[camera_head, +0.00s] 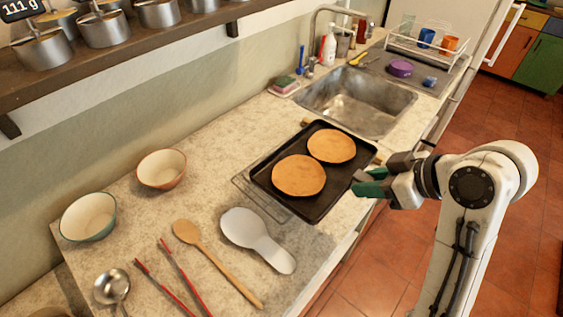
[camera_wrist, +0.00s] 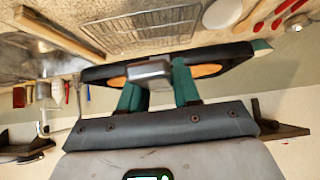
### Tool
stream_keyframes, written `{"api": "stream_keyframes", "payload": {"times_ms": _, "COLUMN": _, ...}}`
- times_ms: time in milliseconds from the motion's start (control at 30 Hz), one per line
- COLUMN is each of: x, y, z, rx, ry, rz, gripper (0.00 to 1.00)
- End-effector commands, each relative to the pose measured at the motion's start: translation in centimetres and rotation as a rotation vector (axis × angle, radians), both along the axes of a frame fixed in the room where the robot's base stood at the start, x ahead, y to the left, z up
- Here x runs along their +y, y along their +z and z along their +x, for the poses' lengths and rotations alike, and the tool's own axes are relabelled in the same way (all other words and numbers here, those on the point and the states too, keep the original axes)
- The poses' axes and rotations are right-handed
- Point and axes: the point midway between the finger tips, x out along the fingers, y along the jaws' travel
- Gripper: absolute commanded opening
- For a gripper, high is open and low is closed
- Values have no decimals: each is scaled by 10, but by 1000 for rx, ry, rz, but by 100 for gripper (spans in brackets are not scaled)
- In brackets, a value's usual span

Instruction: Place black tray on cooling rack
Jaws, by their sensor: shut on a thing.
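The black tray (camera_head: 318,206) carries two round, flat brown cakes (camera_head: 299,176) (camera_head: 331,146). My gripper (camera_head: 368,183) is shut on the tray's right edge. In the wrist view, the green fingers (camera_wrist: 158,88) are at the near edge of the tray (camera_wrist: 225,52), which looks held above the counter. The wire cooling rack (camera_head: 262,199) lies on the counter, largely hidden by the tray in the head view. Its left and front edges show. In the wrist view the rack (camera_wrist: 135,32) lies beyond the tray. I cannot tell whether they touch.
Two bowls (camera_head: 88,216) (camera_head: 161,168) stand near the wall. The sink (camera_head: 355,98) is behind the tray. A wooden piece (camera_head: 308,122) shows beyond its far edge.

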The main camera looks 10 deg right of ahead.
Motion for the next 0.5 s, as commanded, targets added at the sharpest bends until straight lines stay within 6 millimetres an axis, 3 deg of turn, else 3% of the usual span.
{"api": "stream_keyframes", "payload": {"times_ms": 167, "x": 1, "y": -3, "z": 11, "rx": 0, "ry": 0, "rz": 2, "gripper": 0}}
{"api": "stream_keyframes", "payload": {"times_ms": 500, "x": 3, "y": -34, "z": 83, "rx": 1, "ry": 1, "rz": 1, "gripper": 0}}
